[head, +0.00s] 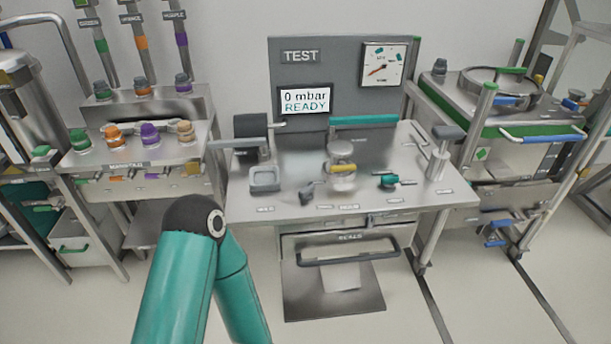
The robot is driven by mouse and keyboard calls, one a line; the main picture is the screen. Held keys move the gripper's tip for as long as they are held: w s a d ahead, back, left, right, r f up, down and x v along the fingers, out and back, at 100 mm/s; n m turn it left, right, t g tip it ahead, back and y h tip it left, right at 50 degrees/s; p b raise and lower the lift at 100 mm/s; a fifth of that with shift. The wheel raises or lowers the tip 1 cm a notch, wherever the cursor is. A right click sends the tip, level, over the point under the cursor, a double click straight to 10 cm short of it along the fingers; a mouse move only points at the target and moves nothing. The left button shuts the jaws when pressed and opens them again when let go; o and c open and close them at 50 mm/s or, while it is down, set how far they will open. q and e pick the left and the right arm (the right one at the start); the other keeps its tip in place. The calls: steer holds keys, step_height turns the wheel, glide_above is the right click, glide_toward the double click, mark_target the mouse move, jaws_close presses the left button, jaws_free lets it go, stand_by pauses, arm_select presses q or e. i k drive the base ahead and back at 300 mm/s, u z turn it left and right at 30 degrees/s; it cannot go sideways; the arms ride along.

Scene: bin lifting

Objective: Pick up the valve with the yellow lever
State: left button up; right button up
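The valve with the yellow lever (342,168) is in the head view, near the middle of the steel test table (430,190). Its yellow lever lies crosswise on the front of a shiny, rounded metal body, which seems to rest on the tabletop. No gripper is near it or touching it. Teal links of one of my arms rise from the bottom left, with a dark joint in front of the table's left side. Neither of my grippers shows.
A grey box (265,178), a small dark part (307,193) and a teal-handled part (390,181) surround the valve. A post (437,162) stands at the table's right. Behind are a "0 mbar READY" screen (305,101) and a gauge (383,65). Coloured fittings (150,135) stand on the left bench.

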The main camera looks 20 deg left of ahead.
mark_target(339, 150)
steer(key=u, duration=0.3)
steer(key=k, duration=0.75)
steer(key=u, duration=0.7)
steer(key=i, duration=1.5)
steer(key=z, duration=0.15)
